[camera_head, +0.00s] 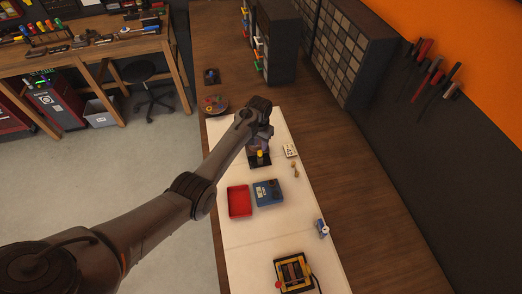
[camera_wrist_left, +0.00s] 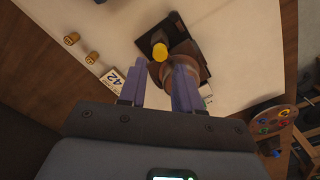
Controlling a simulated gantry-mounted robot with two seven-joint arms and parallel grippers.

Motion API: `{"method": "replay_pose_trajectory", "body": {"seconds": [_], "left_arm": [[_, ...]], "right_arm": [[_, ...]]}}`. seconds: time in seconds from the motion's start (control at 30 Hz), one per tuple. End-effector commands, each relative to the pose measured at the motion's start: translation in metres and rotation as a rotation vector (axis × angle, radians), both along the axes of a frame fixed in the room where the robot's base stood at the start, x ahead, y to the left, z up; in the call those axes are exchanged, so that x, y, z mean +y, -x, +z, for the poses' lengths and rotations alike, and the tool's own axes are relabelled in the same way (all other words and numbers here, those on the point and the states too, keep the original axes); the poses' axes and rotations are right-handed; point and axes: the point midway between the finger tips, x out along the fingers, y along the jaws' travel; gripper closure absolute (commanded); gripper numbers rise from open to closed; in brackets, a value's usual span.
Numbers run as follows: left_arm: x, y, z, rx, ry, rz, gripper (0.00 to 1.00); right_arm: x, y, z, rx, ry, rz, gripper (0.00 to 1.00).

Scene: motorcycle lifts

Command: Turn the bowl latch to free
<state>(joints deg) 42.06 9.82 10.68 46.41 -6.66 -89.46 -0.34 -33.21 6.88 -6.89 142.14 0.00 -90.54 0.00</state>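A dark fixture (camera_head: 259,161) with a yellow knob (camera_head: 260,153) stands on the white mat. In the left wrist view, the yellow knob (camera_wrist_left: 159,52) sits beside a brownish rounded body (camera_wrist_left: 176,66) on the dark fixture (camera_wrist_left: 183,48). I cannot tell which part is the bowl latch. My left gripper (camera_head: 259,143) is over the fixture. In the left wrist view, the gripper (camera_wrist_left: 160,74) has its two fingers apart, with the brownish body near the right finger. I cannot tell whether they touch. My right gripper is not in view.
On the mat (camera_head: 238,234) are a red tray (camera_head: 239,201), a blue box (camera_head: 268,192), a number card (camera_head: 290,150), small brass pieces (camera_wrist_left: 71,39) and a yellow-black device (camera_head: 293,273). A round dish (camera_head: 215,104) and drawer cabinets (camera_head: 346,50) stand beyond.

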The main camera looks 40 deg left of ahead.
Motion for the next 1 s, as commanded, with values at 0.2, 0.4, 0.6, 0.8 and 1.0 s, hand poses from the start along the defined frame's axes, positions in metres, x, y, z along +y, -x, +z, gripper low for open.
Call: {"method": "replay_pose_trajectory", "body": {"seconds": [0.2, 0.4, 0.6, 0.8, 1.0], "left_arm": [[0.000, 0.000, -0.035, 0.001, -0.001, 0.000, 0.67], [0.000, 0.000, -0.051, 0.000, -0.001, 0.000, 0.67], [0.001, 0.000, -0.056, -0.002, -0.001, 0.000, 0.67], [0.000, 0.000, -0.056, -0.002, -0.001, 0.000, 0.67], [0.000, 0.000, -0.056, -0.001, -0.001, 0.000, 0.97]], "right_arm": [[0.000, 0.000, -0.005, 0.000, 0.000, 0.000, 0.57], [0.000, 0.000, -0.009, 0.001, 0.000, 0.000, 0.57], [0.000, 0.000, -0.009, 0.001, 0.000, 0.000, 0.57], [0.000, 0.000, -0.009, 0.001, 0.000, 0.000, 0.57], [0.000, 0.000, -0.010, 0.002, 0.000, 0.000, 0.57]]}}
